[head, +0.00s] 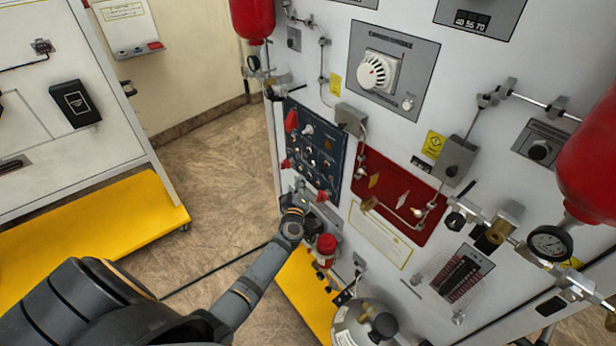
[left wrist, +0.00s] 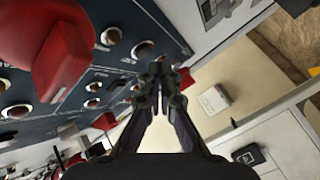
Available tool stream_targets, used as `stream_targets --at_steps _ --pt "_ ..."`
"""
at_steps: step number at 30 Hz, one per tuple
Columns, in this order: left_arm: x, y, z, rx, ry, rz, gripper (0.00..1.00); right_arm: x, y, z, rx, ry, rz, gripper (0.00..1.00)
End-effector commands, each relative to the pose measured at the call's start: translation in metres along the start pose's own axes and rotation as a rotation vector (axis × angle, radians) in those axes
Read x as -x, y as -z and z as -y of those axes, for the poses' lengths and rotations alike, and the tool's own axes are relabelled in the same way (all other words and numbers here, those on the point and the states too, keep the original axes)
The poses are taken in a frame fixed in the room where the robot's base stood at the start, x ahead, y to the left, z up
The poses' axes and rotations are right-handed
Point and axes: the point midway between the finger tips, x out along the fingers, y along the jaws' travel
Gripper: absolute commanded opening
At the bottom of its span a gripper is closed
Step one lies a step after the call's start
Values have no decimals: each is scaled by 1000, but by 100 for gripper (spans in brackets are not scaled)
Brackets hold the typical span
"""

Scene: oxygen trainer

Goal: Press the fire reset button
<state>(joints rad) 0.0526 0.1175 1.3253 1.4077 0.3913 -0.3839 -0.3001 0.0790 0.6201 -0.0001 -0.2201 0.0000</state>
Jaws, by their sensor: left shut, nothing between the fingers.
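My left gripper (head: 301,186) is at the lower left edge of the dark blue control panel (head: 325,135) on the white trainer board. In the left wrist view its fingers (left wrist: 164,75) are together and empty, in front of the panel edge. The panel (left wrist: 150,20) carries a large red knob (left wrist: 55,50) and several round buttons or sockets; no contact shows. I cannot tell which control is the fire reset button, as the labels are too small. A small round white button (head: 407,104) sits beside a white ribbed detector (head: 377,72) on a grey plate. My right gripper is not in view.
A red plate with fittings (head: 398,190) is right of the blue panel. Red cylinders (head: 252,18) and a gauge (head: 550,243) stick out from the board. A steel vessel (head: 352,325) stands low. A white cabinet with a yellow base (head: 120,212) is at left, with open floor between.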

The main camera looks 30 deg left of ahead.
Motion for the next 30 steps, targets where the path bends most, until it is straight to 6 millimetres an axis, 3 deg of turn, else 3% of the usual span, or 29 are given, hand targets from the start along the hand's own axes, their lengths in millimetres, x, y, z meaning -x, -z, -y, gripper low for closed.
stream_targets --at_steps 18,30 --pt "34 25 24 -1 -1 0 0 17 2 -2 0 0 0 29" --pt "35 25 25 0 -1 0 0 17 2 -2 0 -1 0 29"
